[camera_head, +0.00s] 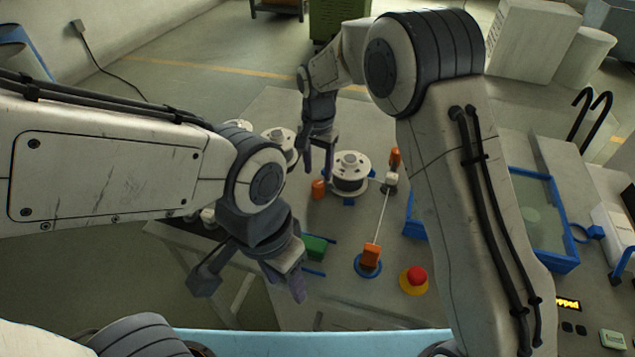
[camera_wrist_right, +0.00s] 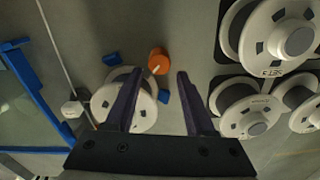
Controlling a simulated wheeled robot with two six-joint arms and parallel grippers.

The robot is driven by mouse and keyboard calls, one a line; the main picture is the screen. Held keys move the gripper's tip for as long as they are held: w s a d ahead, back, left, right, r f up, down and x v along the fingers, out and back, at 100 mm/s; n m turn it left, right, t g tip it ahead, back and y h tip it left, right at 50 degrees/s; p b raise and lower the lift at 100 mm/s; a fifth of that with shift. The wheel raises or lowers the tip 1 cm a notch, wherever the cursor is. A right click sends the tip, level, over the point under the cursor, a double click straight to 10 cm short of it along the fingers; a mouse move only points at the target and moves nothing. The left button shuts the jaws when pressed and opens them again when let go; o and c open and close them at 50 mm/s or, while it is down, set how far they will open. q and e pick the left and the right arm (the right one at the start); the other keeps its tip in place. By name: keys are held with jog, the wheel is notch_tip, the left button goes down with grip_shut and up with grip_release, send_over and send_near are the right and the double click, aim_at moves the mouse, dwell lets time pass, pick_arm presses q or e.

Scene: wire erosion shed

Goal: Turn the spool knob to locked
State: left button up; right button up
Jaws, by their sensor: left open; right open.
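The orange spool knob (camera_head: 319,188) sits on the grey table, just left of a white and dark wire spool (camera_head: 350,163). In the right wrist view the knob (camera_wrist_right: 158,61) shows a pale mark on its face and lies between and just beyond my fingertips. The spool (camera_wrist_right: 144,118) is partly hidden behind the fingers there. My right gripper (camera_head: 319,170) points down above the knob, open and empty; its fingers also show in the wrist view (camera_wrist_right: 158,76). My left gripper (camera_head: 250,285) is open and empty near the table's front left edge.
A red button on a yellow base (camera_head: 416,276), an orange part on a blue ring (camera_head: 370,256) and a green block (camera_head: 315,247) stand nearer the front. A taut wire runs from the spool area. More spools (camera_wrist_right: 247,106) lie beside. A blue-framed tank (camera_head: 543,215) is right.

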aim_at(318, 184)
notch_tip(318, 184, up, 4)
jog(key=shift+r, duration=0.1)
dwell(0.4)
jog(key=shift+s, duration=0.1)
jog(key=s+r+n, duration=0.3)
jog(key=s+n, duration=0.1)
jog(key=s, duration=0.5)
jog(key=s+r+n, duration=0.3)
jog(key=s, duration=0.6)
jog(key=s+d+f+n, duration=0.1)
jog(key=s+d+n, duration=0.1)
jog(key=s, duration=0.5)
jog(key=s+d+f+n+y, duration=0.1)
jog(key=s+d+n, duration=0.1)
jog(key=s+n, duration=0.2)
jog(key=s, duration=0.3)
jog(key=shift+d+f, duration=0.25)
jog(key=shift+d, duration=0.1)
jog(key=shift+a, duration=0.1)
